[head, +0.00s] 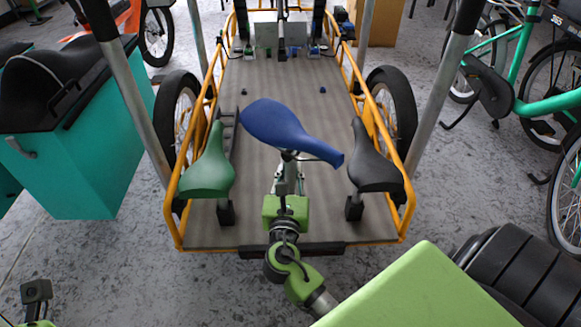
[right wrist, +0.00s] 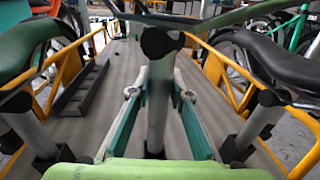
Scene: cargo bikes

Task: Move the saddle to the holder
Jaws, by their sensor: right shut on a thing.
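A blue saddle (head: 275,125) is held above the cargo bed (head: 300,105), its narrow end towards the lower right. My right gripper (head: 288,182) is under it, shut on its post; in the right wrist view the fingers grip the upright grey post (right wrist: 158,110). A dark part shows at the post's lower end; I cannot tell whether it is a holder. A green saddle (head: 208,172) stands on a black holder (head: 226,212) at left, a black saddle (head: 373,165) on another holder (head: 354,208) at right. My left gripper (head: 36,300) shows only partly at bottom left.
Yellow rails (head: 400,215) and upright grey poles edge the bed, with wheels outside. A black rack (head: 230,130) lies along its left side. A teal box (head: 85,165) stands at left, green bikes (head: 540,108) at right. The bed's middle beyond the blue saddle is mostly clear.

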